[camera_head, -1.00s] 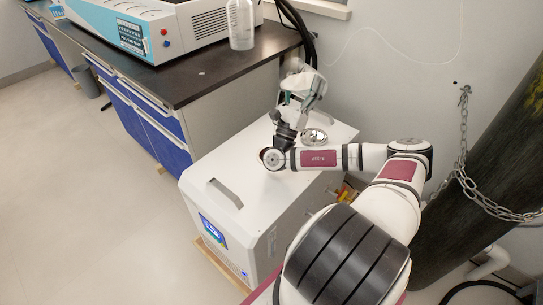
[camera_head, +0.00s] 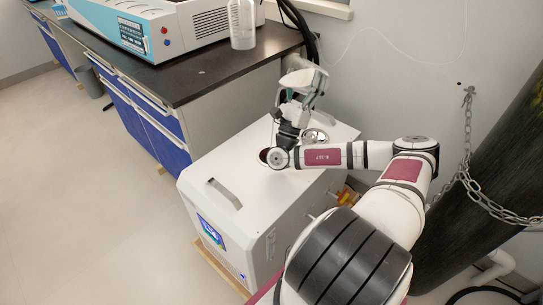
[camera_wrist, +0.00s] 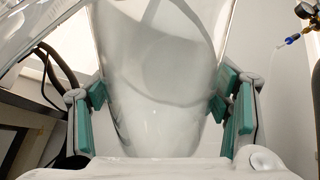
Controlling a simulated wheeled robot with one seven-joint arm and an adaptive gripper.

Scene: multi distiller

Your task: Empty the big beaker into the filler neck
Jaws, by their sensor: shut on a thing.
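My gripper (camera_head: 303,84) is above the back part of the white floor unit, with its green pads around the big beaker. In the wrist view the clear glass beaker (camera_wrist: 160,85) is between the green fingers and fills the middle; no liquid can be told in it. In the head view the beaker is hard to make out. The filler neck (camera_head: 264,155) shows as a dark round opening in the unit's top, partly hidden by my wrist joint. Whether the beaker's mouth is over it cannot be told.
The white unit (camera_head: 225,190) has a handle recess and a shiny round metal lid (camera_head: 316,137) on top. A dark bench (camera_head: 190,75) with a plastic bottle (camera_head: 242,25) stands behind left. A chained gas cylinder (camera_head: 480,150) is at right.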

